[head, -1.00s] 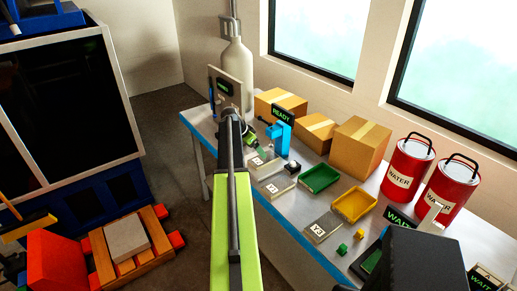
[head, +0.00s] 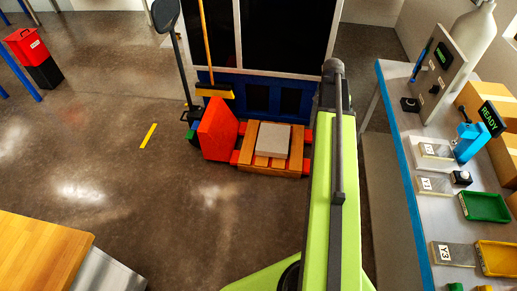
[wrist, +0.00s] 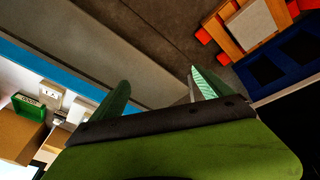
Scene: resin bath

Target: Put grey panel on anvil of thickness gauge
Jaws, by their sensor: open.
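A flat grey panel (head: 268,140) lies on a wooden pallet (head: 252,166) on the floor; it also shows at the top of the wrist view (wrist: 255,24). The blue thickness gauge (head: 468,142) stands on the bench at the right, beside a READY display (head: 491,118). Its anvil is not clear at this size.
The blue-edged bench (head: 398,150) holds a green tray (head: 484,206), a yellow tray (head: 497,258) and boxes. A red block (head: 218,130) and a broom (head: 213,92) stand left of the pallet. A wooden table (head: 40,250) is at lower left. The floor between is mostly clear.

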